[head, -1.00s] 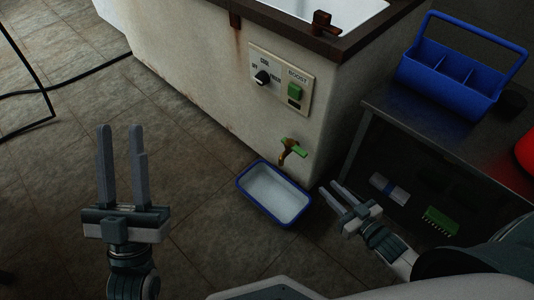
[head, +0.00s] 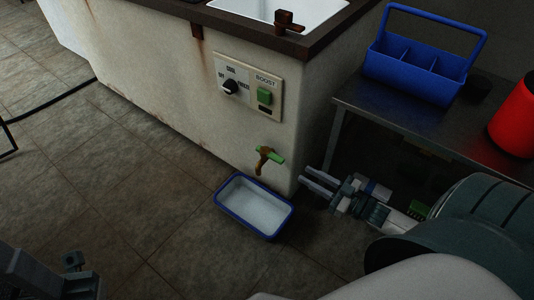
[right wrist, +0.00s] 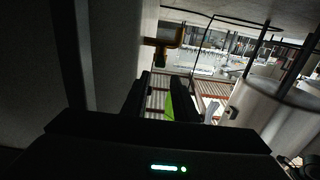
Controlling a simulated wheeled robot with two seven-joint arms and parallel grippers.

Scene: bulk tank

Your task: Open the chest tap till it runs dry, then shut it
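The chest (head: 170,85) is a pale, rust-stained box with a dark rim. Its brass tap (head: 264,162) has a green lever (head: 270,154) and sits low on the front; no stream shows from it. The tap also shows in the right wrist view (right wrist: 166,50), beyond the fingers. A blue-rimmed white tray (head: 219,198) lies on the floor below the tap. My right gripper (head: 303,177) is open and empty, right of the tap and apart from it. My left gripper (head: 52,275) is partly cut off at the bottom left; its fingers are unclear.
A control panel (head: 248,88) with a black knob and green switch is above the tap. A metal table (head: 400,122) at the right holds a blue caddy (head: 415,72) and a red container (head: 516,118). A black cable (head: 50,100) lies on the left floor.

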